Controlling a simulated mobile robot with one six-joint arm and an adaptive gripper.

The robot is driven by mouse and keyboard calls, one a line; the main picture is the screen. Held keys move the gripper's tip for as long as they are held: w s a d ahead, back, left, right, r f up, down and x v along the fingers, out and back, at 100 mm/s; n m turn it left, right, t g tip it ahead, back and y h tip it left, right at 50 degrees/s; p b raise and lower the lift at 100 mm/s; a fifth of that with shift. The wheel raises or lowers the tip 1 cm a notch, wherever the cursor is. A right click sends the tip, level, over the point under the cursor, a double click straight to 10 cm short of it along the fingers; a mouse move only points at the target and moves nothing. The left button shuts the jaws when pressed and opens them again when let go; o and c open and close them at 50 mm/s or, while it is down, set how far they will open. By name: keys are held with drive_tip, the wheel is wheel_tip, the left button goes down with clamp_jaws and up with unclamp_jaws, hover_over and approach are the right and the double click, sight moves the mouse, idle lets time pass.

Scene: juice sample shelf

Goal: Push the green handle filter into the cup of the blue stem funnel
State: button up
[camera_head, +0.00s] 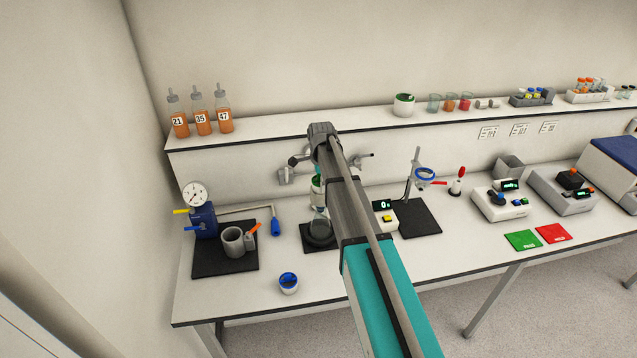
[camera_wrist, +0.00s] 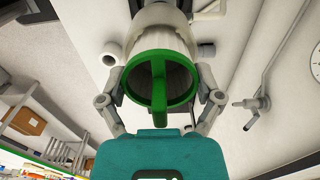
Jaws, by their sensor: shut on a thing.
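The green handle filter (camera_wrist: 160,92) shows in the wrist view as a pale cylinder with a green rim and a green bar handle across its mouth. My gripper (camera_wrist: 160,80) is shut on it, with one finger at each side. In the head view my arm covers most of the gripper, and a white and green piece shows beside the arm above a glass flask (camera_head: 319,226) on a dark base. I cannot make out the blue stem funnel for certain. A blue ring piece (camera_head: 425,174) sits on a stand to the right of my arm.
A white cup with a blue insert (camera_head: 288,283) stands near the bench's front edge. A gauge device (camera_head: 201,219) and grey cup (camera_head: 233,242) stand left on a black mat. Another white and green cup (camera_head: 404,105) and bottles (camera_head: 201,122) stand on the shelf.

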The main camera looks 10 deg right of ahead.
drive_tip(key=shift+r+p, duration=0.85)
drive_tip(key=shift+r, duration=0.1)
drive_tip(key=o, duration=0.7)
drive_tip(key=shift+s, duration=0.5)
drive_tip(key=shift+s+a+f+n+b, duration=0.15)
drive_tip(key=shift+s+f+n+b, duration=2.75)
drive_tip(key=shift+s, duration=1.8)
drive_tip(key=shift+s+a+f+n+b, duration=0.2)
drive_tip(key=shift+s+f+n+b, duration=2.7)
drive_tip(key=shift+s, duration=1.75)
drive_tip(key=shift+s+a+f+n+b, duration=0.15)
drive_tip(key=shift+s+f+n+b, duration=2.7)
drive_tip(key=shift+s, duration=1.85)
